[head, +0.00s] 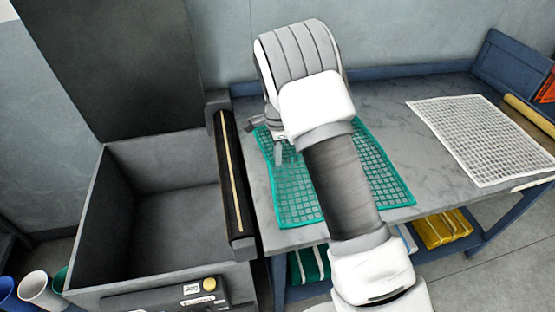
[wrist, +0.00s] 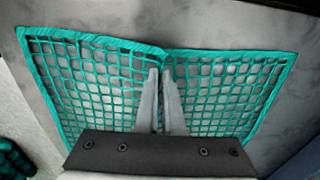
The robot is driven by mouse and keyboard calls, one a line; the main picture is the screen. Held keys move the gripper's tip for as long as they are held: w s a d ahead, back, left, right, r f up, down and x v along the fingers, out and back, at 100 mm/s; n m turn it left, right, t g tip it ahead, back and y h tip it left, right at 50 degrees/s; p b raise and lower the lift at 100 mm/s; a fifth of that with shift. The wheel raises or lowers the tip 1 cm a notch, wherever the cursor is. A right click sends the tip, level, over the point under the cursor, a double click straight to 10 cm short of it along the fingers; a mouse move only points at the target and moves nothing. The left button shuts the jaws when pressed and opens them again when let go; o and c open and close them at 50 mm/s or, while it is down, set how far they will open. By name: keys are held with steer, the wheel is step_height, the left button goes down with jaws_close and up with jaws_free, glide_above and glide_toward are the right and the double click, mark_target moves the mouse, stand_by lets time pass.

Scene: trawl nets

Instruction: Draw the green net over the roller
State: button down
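The green net (head: 388,178) lies mostly flat on the grey table, with my arm across its middle. My gripper (head: 278,152) is at the net's left part in the head view. In the wrist view my gripper's fingertips (wrist: 161,72) are close together at the net's hem, which kinks there; they look shut on the green net (wrist: 95,80). The roller (head: 232,180) is a dark bar with a pale yellow stripe, along the table's left end beside the bin. The net lies to the right of the roller, apart from it.
An open grey bin (head: 90,215) stands left of the roller, with a control box and yellow button (head: 209,284) in front. A white net (head: 484,140) lies on the table's right. A yellow bundle (head: 440,229) is on the lower shelf. Cups (head: 38,290) stand lower left.

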step_height(320, 180, up, 4)
steer(key=shift+r+p, duration=0.15)
steer(key=shift+p, duration=0.75)
steer(key=shift+f+b, duration=0.3)
steer(key=shift+f, duration=0.25)
steer(key=s+a+p, duration=0.2)
steer(key=s+a, duration=0.1)
steer(key=a, duration=1)
steer(key=s+a+p, duration=0.1)
steer(key=s+a, duration=0.1)
steer(key=a, duration=1)
step_height(320, 180, down, 9)
steer(key=b, duration=0.5)
steer(key=shift+b, duration=0.35)
steer(key=shift+c, duration=1.8)
jaws_free()
steer(key=shift+a, duration=0.1)
steer(key=o, duration=0.4)
steer(key=shift+c, duration=0.2)
